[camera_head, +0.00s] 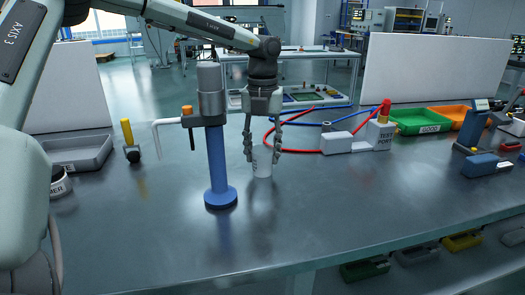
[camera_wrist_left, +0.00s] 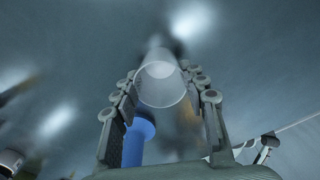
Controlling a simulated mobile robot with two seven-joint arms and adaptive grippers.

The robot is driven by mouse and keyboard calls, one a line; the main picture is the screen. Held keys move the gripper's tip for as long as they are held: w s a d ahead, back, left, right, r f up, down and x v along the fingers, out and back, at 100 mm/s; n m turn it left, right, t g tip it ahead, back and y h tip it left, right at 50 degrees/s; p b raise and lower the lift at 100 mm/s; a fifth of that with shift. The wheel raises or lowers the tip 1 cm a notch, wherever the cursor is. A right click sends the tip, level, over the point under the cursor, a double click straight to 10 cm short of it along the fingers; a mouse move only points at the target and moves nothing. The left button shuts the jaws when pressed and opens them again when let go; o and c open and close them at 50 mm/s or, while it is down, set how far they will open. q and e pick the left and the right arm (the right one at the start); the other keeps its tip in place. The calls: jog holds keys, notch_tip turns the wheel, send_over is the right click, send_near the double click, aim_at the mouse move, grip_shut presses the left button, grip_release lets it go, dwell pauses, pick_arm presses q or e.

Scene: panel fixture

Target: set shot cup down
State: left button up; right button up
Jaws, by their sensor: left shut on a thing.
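The shot cup (camera_head: 262,162) is a small whitish cup, upright in the head view, low over the grey bench top. I cannot tell whether its base touches the bench. My left gripper (camera_head: 262,154) points down from above with a finger on each side of the cup and is shut on it. In the left wrist view the cup (camera_wrist_left: 161,86) shows its round rim between the fingers of my left gripper (camera_wrist_left: 160,78). My right gripper is not in view.
A blue-based post (camera_head: 219,165) with a grey clamp stands close left of the cup. A white test port block (camera_head: 375,135) with red and blue hoses is to the right. Green (camera_head: 420,121) and orange (camera_head: 452,115) bins are farther right. The bench in front is clear.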

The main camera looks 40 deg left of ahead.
pick_arm(q)
jog(key=o, duration=0.9)
jog(key=shift+r, duration=0.1)
